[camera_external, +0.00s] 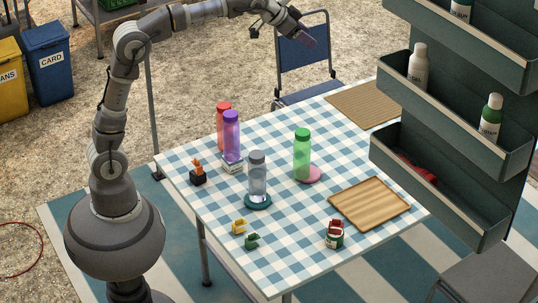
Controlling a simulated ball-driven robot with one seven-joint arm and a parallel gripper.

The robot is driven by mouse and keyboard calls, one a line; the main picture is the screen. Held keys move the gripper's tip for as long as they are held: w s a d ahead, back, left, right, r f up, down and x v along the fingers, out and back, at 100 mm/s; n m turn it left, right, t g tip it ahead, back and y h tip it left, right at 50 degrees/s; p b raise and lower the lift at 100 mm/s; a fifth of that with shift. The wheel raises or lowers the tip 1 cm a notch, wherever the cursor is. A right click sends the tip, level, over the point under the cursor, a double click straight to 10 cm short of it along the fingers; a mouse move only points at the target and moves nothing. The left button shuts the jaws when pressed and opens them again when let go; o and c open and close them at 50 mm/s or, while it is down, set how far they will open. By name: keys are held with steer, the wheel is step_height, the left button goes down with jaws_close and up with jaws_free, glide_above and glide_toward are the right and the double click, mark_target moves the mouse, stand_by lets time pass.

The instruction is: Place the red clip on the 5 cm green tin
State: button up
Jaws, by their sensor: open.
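A small green tin (334,241) with a pale label stands on the checked tablecloth near the front right of the table. The red clip (336,224) shows at the top of this tin and appears to rest on it; its exact contact is too small to tell. My gripper (299,28) is open, high up beyond the table's far side, in front of the blue chair's back. It is far from the tin and the clip, and I see nothing held in it.
A yellow clip (239,227) and a green clip (252,241) lie left of the tin. A striped wooden board (370,204) lies behind it to the right. Several tall bottles, including a green bottle (302,155), stand mid-table. A shelf unit (435,190) rises at the right.

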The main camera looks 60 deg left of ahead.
steer(key=s+a+r+n+t, duration=0.2)
steer(key=s+a+r+t, duration=0.1)
steer(key=s+a+r, duration=0.3)
steer(key=s+a+r+n+t+y, duration=0.1)
steer(key=s+a+r+t, duration=0.2)
steer(key=s+a+r, duration=0.3)
steer(key=s+r, duration=0.5)
steer(key=r, duration=0.2)
steer(key=shift+s+a+r+n+y, duration=0.15)
steer(key=shift+s+n+y, duration=0.15)
steer(key=shift+n, duration=0.1)
